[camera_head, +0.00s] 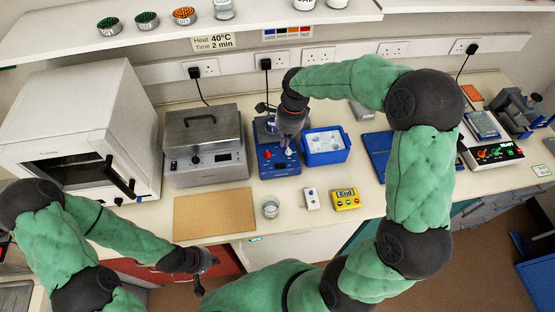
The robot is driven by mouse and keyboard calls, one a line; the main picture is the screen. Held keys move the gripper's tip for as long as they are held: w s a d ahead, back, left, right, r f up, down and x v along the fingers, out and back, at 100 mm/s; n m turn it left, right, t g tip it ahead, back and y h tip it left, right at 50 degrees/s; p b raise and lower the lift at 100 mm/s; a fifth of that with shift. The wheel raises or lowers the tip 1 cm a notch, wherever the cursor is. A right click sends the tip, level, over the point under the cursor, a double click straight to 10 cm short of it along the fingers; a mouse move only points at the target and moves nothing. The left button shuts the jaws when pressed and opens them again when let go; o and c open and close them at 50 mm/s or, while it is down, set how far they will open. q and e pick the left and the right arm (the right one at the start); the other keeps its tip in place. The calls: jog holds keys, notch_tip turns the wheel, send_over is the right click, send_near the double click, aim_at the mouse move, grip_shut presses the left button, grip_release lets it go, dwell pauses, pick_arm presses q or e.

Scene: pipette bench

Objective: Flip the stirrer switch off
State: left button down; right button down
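The stirrer is a blue box (266,171) on the bench, with its sloping front panel facing me. My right gripper (287,149) reaches down over it from above, its fingertips close to the front panel. The arm and gripper hide part of the stirrer's top and panel. The switch itself is too small and too covered to make out, and I cannot tell whether the fingertips touch it or are apart. My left gripper (207,278) hangs in front of the bench edge, empty, with its fingers spread.
A grey water bath (205,167) stands left of the stirrer and a blue tray (325,158) right of it. In front lie a brown board (214,213), a glass beaker (270,209), a white switch box (311,199) and a yellow "End" box (346,199). A shelf overhangs behind.

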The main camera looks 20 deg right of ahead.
send_near(278, 168)
jog(key=f, duration=0.7)
jog(key=shift+w+a, duration=0.1)
jog(key=shift+a, duration=0.25)
